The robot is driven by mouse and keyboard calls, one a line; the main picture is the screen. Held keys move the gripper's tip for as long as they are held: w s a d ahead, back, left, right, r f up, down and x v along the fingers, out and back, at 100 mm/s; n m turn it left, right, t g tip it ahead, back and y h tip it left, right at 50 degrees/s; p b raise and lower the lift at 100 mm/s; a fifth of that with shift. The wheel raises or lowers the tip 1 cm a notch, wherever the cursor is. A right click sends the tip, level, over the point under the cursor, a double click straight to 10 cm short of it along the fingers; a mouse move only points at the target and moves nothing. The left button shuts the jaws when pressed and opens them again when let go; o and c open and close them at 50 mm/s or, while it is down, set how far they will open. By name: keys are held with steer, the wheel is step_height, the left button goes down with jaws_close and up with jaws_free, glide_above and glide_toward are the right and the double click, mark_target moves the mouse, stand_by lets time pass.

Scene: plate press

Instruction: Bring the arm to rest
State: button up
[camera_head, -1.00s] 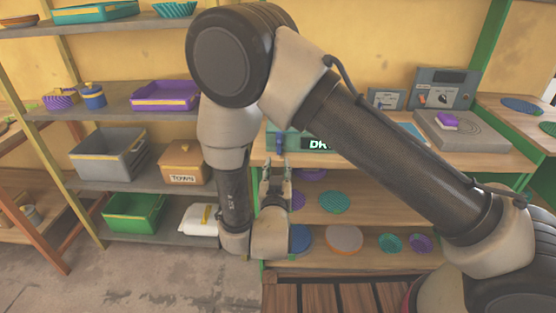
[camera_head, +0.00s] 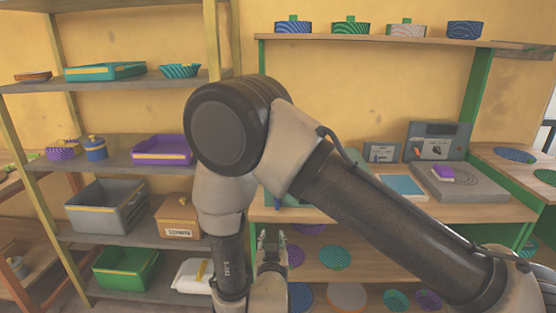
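My arm spans the middle and right of the view, with its elbow high in front of the shelving. My gripper (camera_head: 270,243) is at the lower centre, pointing up, in front of the wooden bench's shelves. Its fingers are small and partly beside my own arm link. They appear slightly apart with nothing seen between them, but I cannot tell this for sure.
A shelf rack at left holds a grey crate (camera_head: 107,207), a purple tray (camera_head: 162,149), a green crate (camera_head: 126,268) and a cardboard box (camera_head: 178,219). At right, a grey press plate (camera_head: 463,184) with a purple block (camera_head: 442,173) stands on the bench. Patterned discs (camera_head: 335,257) lie below.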

steer(key=s+a+f+n+g+y, duration=0.2)
steer(key=s+a+f+n+g, duration=0.1)
steer(key=s+f+g, duration=0.6)
steer(key=s+d+r+m, duration=0.1)
steer(key=s+d+r, duration=0.2)
steer(key=d+r, duration=0.9)
steer(key=s+d+r+m+g+h, duration=0.1)
steer(key=s+d+r, duration=0.3)
steer(key=d+r, duration=0.9)
steer(key=s+d+r+g+h, duration=0.1)
steer(key=s+d+r, duration=0.3)
steer(key=d+r, duration=0.9)
steer(key=d, duration=0.3)
steer(key=shift+s+m, duration=0.15)
steer(key=shift+m, duration=0.25)
